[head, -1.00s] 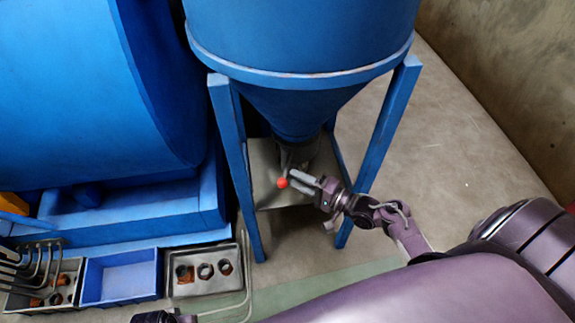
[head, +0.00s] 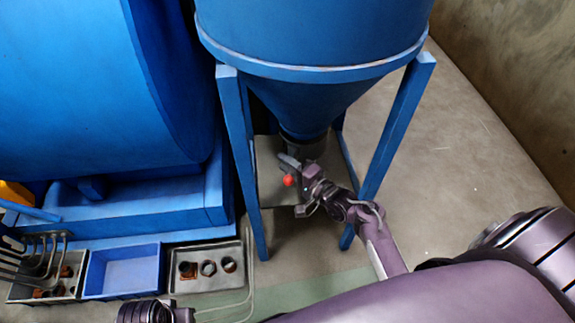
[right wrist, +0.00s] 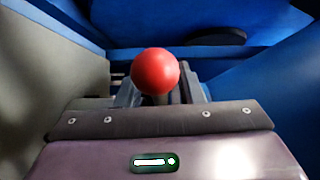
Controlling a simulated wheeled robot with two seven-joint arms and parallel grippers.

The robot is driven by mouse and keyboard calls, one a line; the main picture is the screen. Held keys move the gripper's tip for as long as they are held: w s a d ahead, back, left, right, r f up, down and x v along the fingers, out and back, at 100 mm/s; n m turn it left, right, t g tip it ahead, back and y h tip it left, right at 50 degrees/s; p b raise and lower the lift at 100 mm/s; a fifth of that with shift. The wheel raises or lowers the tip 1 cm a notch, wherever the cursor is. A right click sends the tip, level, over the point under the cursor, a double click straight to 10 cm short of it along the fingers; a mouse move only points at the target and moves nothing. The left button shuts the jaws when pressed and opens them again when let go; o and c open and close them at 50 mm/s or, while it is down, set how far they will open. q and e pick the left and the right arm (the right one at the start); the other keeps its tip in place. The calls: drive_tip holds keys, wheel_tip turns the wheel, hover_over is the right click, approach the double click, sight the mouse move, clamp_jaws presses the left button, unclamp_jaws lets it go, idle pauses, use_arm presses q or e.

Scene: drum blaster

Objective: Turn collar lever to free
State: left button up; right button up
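The collar lever shows as a red ball knob (head: 289,181) below the outlet of the blue hopper (head: 310,110). In the right wrist view the red knob (right wrist: 155,72) is in front of my right gripper, with a dark stem below it. My right gripper (head: 294,168) is at the knob in the head view. Its grey fingers (right wrist: 160,94) stand apart on either side of the stem in the right wrist view. I cannot tell whether they touch it.
Blue hopper legs (head: 241,160) and (head: 395,125) stand on both sides of my right arm. A large blue drum (head: 100,90) is at the left. A blue tray (head: 122,248) and a grey tray with dark rings (head: 235,243) lie at the lower left. The floor at right is clear.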

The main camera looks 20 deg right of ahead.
clamp_jaws()
idle(0.3)
